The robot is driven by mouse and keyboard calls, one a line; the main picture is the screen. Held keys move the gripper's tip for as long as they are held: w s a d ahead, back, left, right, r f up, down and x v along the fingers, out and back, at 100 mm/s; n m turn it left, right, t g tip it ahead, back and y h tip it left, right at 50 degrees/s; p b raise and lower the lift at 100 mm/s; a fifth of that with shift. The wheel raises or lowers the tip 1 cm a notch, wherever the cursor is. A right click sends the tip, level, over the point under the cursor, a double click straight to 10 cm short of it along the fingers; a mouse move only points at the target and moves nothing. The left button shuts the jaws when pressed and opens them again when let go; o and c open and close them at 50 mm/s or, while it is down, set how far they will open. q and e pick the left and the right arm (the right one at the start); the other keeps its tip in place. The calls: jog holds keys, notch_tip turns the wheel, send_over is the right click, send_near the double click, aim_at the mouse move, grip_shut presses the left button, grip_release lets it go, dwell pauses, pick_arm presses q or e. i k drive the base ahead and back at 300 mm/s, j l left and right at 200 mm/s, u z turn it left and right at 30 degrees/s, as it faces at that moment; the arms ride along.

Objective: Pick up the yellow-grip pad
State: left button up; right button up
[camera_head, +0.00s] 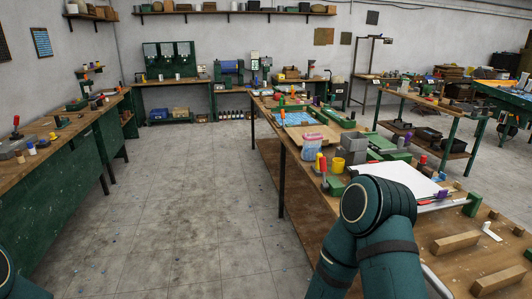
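I cannot pick out the yellow-grip pad with certainty. A small upright yellow piece (318,159) stands beside a red-handled piece (323,166) near the left edge of the right-hand workbench (462,262). A yellow cup (338,165) stands just right of them.
The right bench holds a white sheet (405,174), a tub with a blue lid (312,146), grey blocks (354,145) and wooden blocks (455,242). The left bench (50,128) runs along the wall.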

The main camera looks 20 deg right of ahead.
aim_at(315, 168)
jog(key=i+z, duration=0.15)
jog(key=i, duration=0.6)
jog(key=i+j+z, duration=0.1)
jog(key=i, duration=0.6)
